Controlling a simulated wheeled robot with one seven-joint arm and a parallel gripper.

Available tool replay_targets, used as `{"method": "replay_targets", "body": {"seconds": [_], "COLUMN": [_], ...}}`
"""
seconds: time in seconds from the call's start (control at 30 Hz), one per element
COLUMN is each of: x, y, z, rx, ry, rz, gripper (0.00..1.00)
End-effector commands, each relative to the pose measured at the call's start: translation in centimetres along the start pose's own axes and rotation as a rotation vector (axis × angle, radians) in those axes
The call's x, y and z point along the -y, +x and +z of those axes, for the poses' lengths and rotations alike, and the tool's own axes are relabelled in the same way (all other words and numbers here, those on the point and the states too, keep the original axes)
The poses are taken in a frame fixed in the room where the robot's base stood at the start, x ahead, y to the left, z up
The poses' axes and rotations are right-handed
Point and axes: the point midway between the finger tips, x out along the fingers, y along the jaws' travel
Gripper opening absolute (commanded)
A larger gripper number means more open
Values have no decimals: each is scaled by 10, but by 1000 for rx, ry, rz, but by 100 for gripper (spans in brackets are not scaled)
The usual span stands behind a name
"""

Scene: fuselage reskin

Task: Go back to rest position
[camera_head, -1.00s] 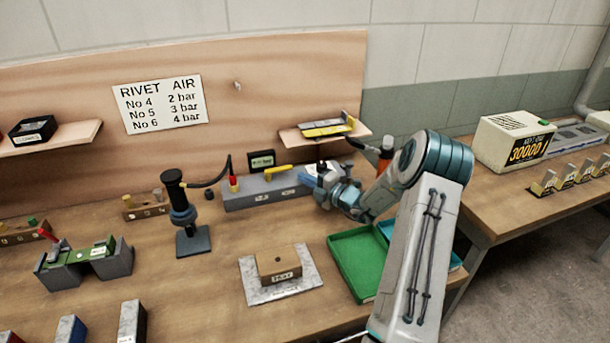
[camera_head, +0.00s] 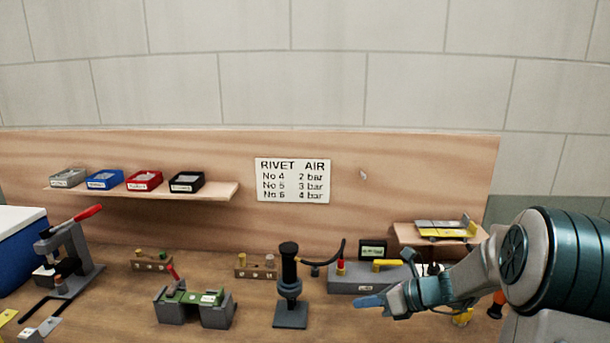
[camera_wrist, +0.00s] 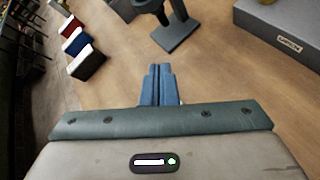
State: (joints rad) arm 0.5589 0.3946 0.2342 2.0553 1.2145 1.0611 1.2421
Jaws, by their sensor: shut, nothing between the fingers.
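My gripper (camera_head: 372,302) is at the right of the head view, above the wooden bench and in front of the grey box with the yellow handle. Its blue fingers point left. In the wrist view my gripper (camera_wrist: 161,72) shows its two blue fingers together with nothing between them. Bare bench top lies beyond the fingertips. My arm covers the right end of the bench in the head view.
A black upright tool on a square base (camera_head: 290,315) stands left of my gripper. The grey box (camera_head: 350,278) is behind it. A green-topped fixture (camera_head: 195,306) and a lever press (camera_head: 70,255) stand further left. Shelves (camera_head: 215,195) (camera_head: 408,234) are on the back board.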

Motion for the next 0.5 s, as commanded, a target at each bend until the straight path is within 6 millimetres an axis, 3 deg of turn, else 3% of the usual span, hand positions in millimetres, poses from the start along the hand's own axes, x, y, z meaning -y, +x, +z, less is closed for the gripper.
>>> {"method": "replay_targets", "body": {"seconds": [0.03, 0.2, 0.5], "x": [-23, -82, -157], "y": [0, -8, -51], "z": [-1, -20, -60], "rx": [-71, -299, -650], "ry": [-137, -597, -1388], "rz": [11, 77, 269], "gripper": [0, 0, 0]}}
